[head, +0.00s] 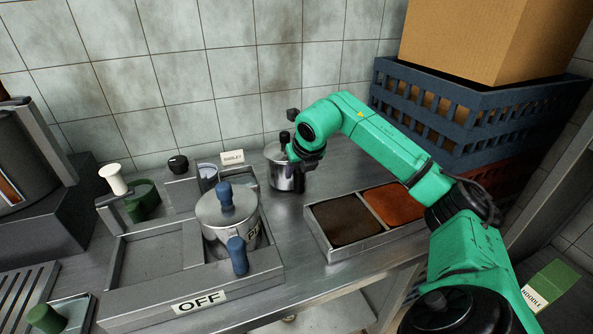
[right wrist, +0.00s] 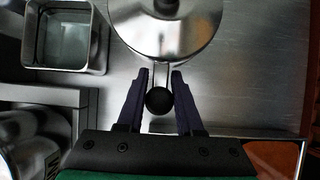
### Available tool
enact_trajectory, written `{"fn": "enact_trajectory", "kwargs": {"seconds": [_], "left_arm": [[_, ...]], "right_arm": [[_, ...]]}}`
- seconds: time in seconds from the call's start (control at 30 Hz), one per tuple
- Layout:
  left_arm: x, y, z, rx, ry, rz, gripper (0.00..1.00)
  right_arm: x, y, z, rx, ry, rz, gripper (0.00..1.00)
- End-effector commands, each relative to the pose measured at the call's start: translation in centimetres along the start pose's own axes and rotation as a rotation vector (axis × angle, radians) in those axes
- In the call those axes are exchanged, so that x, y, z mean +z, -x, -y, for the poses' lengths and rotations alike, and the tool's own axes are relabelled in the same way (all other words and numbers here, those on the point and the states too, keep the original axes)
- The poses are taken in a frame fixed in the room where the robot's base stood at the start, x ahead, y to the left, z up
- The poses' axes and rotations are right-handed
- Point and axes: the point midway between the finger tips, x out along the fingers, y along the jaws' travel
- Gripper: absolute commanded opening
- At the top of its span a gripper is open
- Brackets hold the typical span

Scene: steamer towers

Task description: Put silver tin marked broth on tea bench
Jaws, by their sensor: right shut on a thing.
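A silver lidded tin with a black top knob (head: 285,178) stands at the back of the steel counter; no broth marking is readable on it. My right gripper (head: 293,152) reaches it from the right and partly covers it. In the right wrist view the same tin (right wrist: 165,35) is at the top, and the fingers of my right gripper (right wrist: 160,85) close on its black ball-ended side handle (right wrist: 159,101). A second silver pot with blue knob and handle (head: 222,212) sits in front left, its lettering partly hidden. My left gripper is not in view. I cannot identify the tea bench.
The unit marked OFF (head: 200,300) is at the front. A tray with brown and orange compartments (head: 334,249) lies right of the tin. Blue crates (head: 440,105) with a cardboard box (head: 490,40) stand back right. A small square container (right wrist: 63,62) is left of the tin.

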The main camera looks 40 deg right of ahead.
Motion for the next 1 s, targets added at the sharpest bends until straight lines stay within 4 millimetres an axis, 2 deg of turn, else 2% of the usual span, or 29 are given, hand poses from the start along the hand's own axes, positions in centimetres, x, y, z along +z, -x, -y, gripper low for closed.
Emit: {"fn": "enact_trajectory", "kwargs": {"seconds": [0.47, 0.5, 0.57, 0.6, 1.0], "left_arm": [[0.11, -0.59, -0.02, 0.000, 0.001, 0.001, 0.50], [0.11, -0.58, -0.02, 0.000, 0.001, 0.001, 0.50], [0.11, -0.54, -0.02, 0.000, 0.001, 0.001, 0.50], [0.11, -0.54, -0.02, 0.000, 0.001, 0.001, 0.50], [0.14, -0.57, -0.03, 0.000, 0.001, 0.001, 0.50]], "right_arm": [[-0.22, -0.51, 0.00, 0.001, -0.001, 0.005, 0.00], [-0.22, -0.51, 0.00, 0.001, -0.001, 0.005, 0.39], [-0.21, -0.47, 0.01, 0.001, -0.001, 0.005, 0.62], [-0.23, -0.49, 0.00, 0.001, -0.001, 0.004, 0.70], [-0.44, -0.67, 0.00, -0.001, 0.000, -0.003, 0.70]]}}
